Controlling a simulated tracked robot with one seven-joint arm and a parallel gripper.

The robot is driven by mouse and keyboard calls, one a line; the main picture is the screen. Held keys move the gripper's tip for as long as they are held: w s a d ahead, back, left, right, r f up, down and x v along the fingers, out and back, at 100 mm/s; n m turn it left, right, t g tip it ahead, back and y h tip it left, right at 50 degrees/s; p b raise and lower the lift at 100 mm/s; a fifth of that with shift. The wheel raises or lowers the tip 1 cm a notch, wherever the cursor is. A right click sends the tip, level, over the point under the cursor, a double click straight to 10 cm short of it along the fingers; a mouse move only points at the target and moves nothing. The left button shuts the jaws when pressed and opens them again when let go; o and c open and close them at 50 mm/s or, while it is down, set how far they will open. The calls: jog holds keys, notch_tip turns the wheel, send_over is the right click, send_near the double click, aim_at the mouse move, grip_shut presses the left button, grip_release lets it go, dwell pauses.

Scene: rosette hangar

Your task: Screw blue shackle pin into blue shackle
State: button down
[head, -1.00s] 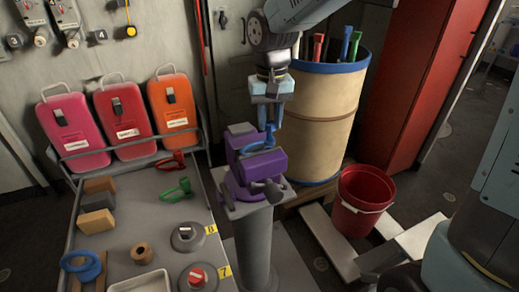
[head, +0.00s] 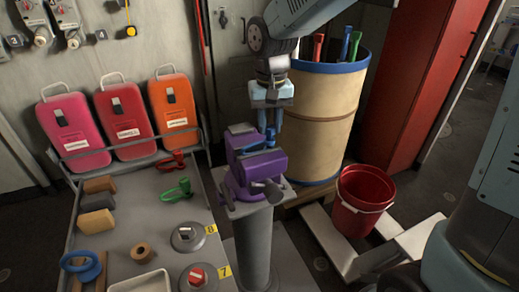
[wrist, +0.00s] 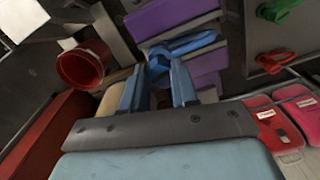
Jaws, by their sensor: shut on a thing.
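The blue shackle (head: 256,147) sits in the jaws of the purple vise (head: 262,168) in the head view. In the wrist view the shackle (wrist: 193,43) lies between the purple jaws (wrist: 170,17). My gripper (head: 269,122) points down just above the vise. In the wrist view my gripper (wrist: 157,72) is shut on a blue piece, seemingly the blue shackle pin (wrist: 160,64), right at the shackle's end. The pin and shackle overlap in view, and I cannot tell how deep the pin sits.
The vise stands on a grey post (head: 256,245). Left is a grey bench (head: 150,205) with red and green shackles (head: 176,190), blocks and a blue ring (head: 83,265). A tan barrel (head: 325,110) stands close behind my gripper; a red bucket (head: 362,200) is at right.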

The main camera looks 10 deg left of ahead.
jog(key=shift+f, duration=0.65)
dwell(1.9)
jog(key=m, duration=0.7)
jog(key=shift+m, duration=1.4)
jog(key=m, duration=0.8)
jog(key=shift+f, duration=0.1)
jog(key=shift+m, duration=0.8)
